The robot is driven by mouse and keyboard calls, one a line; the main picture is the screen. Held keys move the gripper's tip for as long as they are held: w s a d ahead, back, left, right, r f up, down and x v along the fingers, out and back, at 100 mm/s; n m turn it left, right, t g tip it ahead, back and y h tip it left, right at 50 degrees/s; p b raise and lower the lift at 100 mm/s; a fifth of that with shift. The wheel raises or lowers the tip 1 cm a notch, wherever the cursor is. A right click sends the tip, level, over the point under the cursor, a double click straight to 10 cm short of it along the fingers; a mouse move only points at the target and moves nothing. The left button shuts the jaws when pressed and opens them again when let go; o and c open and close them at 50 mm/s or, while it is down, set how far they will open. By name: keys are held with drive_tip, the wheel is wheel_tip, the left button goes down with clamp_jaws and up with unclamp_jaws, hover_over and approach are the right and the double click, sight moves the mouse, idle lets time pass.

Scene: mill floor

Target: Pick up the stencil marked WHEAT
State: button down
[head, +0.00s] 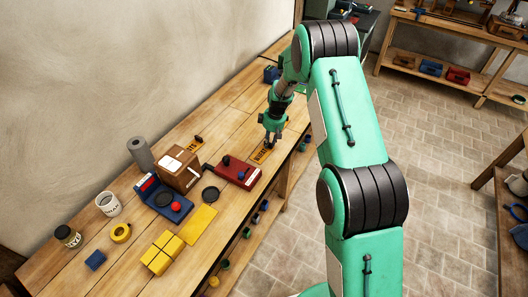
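My gripper (271,141) points down over the far part of the long wooden bench, just above a flat yellow-orange plate (261,156). The plate lies on the bench top with dark marks like lettering, too small to read. The fingers hide part of it, and I cannot tell whether they touch it or how far apart they are. A second small yellow-orange plate (197,141) lies further left, partly hidden behind a brown box. I cannot read the word WHEAT on either plate.
Close left of my gripper is a red tool (238,172). The brown box (178,169), a blue tool (166,203), a grey roll (140,152), a white mug (108,204) and yellow blocks (163,253) crowd the near bench. The wall bounds the left.

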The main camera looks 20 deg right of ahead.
drive_tip(key=shift+r, duration=0.15)
wheel_tip(320, 180, up, 10)
drive_tip(key=shift+p, duration=0.3)
idle(0.5)
idle(0.5)
